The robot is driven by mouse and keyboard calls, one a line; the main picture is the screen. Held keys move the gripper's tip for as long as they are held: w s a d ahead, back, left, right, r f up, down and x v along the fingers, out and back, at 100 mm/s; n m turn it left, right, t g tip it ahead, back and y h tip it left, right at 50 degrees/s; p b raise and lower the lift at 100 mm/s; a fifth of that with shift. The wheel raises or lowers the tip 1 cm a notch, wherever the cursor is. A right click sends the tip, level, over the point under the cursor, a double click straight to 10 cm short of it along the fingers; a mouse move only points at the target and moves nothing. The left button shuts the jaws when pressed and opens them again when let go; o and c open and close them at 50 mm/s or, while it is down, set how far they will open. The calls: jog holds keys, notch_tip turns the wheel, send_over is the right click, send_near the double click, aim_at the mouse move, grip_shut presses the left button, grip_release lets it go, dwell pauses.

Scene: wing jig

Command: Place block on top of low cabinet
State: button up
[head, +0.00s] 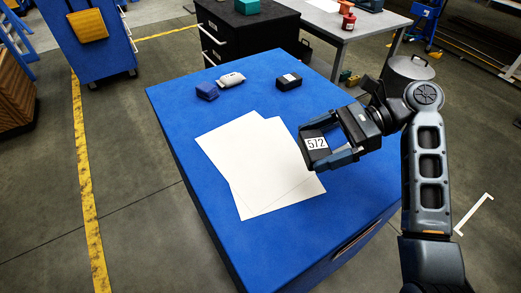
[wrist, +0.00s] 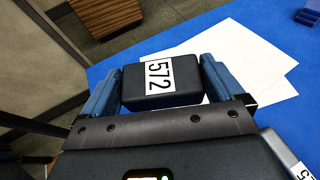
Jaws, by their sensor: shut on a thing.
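A black block with a white label reading 572 (head: 313,143) is held between the blue fingers of my gripper (head: 322,146). In the wrist view the block (wrist: 186,92) sits between both fingers, label facing the camera. In the head view it shows over the right part of the white sheets on a blue-topped cabinet (head: 178,107). A handle shows on this cabinet's front right side. The block appears to be above the top; I cannot tell the gap. A darker cabinet (head: 222,52) with silver handles stands behind. I cannot tell which is the low cabinet.
White sheets (head: 243,160) cover the middle of the blue top. A small blue box (head: 207,92), a grey item (head: 231,79) and another black block (head: 289,81) lie along its back. A teal box (head: 247,6) stands on the dark cabinet. The blue top's left side is bare.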

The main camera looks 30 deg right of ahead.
jog(key=shift+f+b+x, duration=0.25)
jog(key=shift+b+x, duration=0.95)
jog(key=shift+x, duration=0.15)
send_over(265, 183)
jog(key=f, duration=0.5)
jog(key=shift+a, duration=0.25)
jog(key=shift+f, duration=2.05)
jog(key=o, duration=1.1)
jog(key=shift+f, duration=0.2)
jog(key=shift+r, duration=0.1)
jog(key=shift+d+r, duration=0.15)
jog(key=shift+d, duration=0.05)
jog(key=v, duration=1.1)
jog(key=shift+s+d+r, duration=0.1)
jog(key=shift+s+d, duration=0.05)
